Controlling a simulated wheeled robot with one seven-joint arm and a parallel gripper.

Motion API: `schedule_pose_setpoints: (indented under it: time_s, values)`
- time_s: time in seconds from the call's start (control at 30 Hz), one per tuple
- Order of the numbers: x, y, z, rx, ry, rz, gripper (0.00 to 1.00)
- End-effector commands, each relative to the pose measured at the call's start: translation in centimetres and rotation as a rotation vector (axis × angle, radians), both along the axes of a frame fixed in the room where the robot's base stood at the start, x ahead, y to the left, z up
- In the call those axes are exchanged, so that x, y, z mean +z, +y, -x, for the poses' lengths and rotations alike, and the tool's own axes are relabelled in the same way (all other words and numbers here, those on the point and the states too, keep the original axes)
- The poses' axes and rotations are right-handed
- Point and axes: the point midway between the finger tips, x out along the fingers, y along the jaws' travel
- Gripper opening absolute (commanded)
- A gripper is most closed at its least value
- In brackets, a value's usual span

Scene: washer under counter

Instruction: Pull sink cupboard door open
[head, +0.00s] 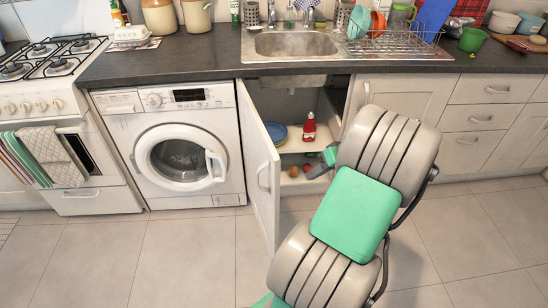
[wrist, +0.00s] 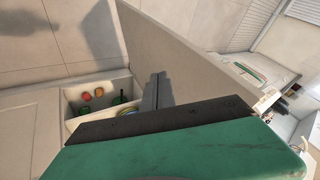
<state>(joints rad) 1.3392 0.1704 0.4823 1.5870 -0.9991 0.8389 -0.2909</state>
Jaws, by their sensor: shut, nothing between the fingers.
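The sink cupboard door (head: 262,165) stands well open below the sink, hinged at its left edge next to the washing machine. Its bar handle (head: 263,178) is on the outer face. In the wrist view the door (wrist: 200,58) is a pale slab running diagonally. My gripper (head: 310,175) is in front of the cupboard opening, on the inner side of the door. Its fingers (wrist: 154,92) are together and empty, close beside the inner face. I cannot tell whether they touch it. My arm hides part of the opening's right side.
Inside the cupboard are a red bottle (head: 309,128), a blue plate (head: 276,132) and small round items (head: 294,171). The washing machine (head: 175,145) stands left of the door. The tiled floor (head: 190,260) in front is clear.

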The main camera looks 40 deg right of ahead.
Motion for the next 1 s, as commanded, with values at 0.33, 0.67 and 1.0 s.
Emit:
schedule_pose_setpoints:
  time_s: [0.33,0.67,1.0]
  values:
    - [-3.4,0.9,-1.8,0.004,-0.017,-0.007,0.00]
    - [-7.7,3.6,-5.2,0.000,-0.018,-0.001,0.00]
    - [-7.8,6.1,-6.1,-0.003,-0.017,-0.002,0.00]
